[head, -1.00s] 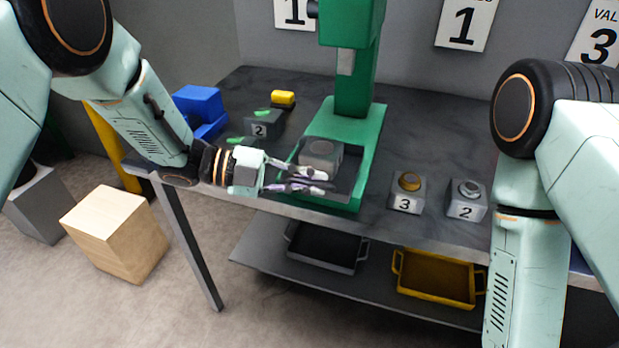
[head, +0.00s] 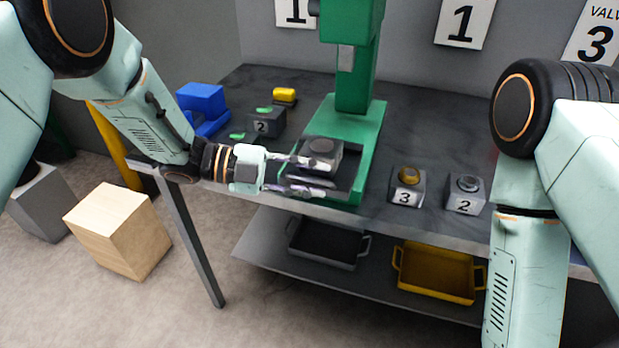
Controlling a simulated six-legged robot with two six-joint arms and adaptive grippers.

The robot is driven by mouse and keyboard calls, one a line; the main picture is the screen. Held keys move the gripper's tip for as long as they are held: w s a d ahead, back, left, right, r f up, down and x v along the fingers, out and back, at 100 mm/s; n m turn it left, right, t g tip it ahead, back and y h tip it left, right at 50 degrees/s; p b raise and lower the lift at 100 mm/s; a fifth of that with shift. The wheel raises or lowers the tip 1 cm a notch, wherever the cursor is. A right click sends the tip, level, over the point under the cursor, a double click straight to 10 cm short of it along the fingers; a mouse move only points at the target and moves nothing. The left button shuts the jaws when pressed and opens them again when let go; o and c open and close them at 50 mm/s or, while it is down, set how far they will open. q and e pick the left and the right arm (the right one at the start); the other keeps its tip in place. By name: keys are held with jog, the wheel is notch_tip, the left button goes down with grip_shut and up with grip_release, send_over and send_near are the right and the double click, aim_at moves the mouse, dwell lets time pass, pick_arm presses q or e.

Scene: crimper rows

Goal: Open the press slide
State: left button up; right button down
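The green press (head: 358,85) stands on the dark workbench. Its slide (head: 352,186) is a dark tray at the front of the green base, and a grey block with a round top (head: 321,152) sits on it. My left gripper (head: 312,176) is at the slide's left front, with its two fingers spread apart. The fingers overlap the slide's front-left part in the picture; whether they touch it I cannot tell. Nothing is visibly held. My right arm hangs at the right, and its gripper is out of the picture.
Blocks marked 3 (head: 407,186) and 2 (head: 465,194) stand right of the press. Trays lie on the shelf (head: 378,285) below. A wooden cube (head: 118,230) stands on the floor.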

pick_arm(q)
jog(key=shift+s, duration=0.1)
jog(key=shift+a, duration=0.1)
jog(key=shift+a, duration=0.1)
jog(key=shift+w+a, duration=0.2)
jog(key=shift+a, duration=0.1)
jog(key=v, duration=1.1)
jog(key=shift+s+r, duration=0.15)
jog(key=shift+s, duration=0.15)
jog(key=shift+w, duration=0.15)
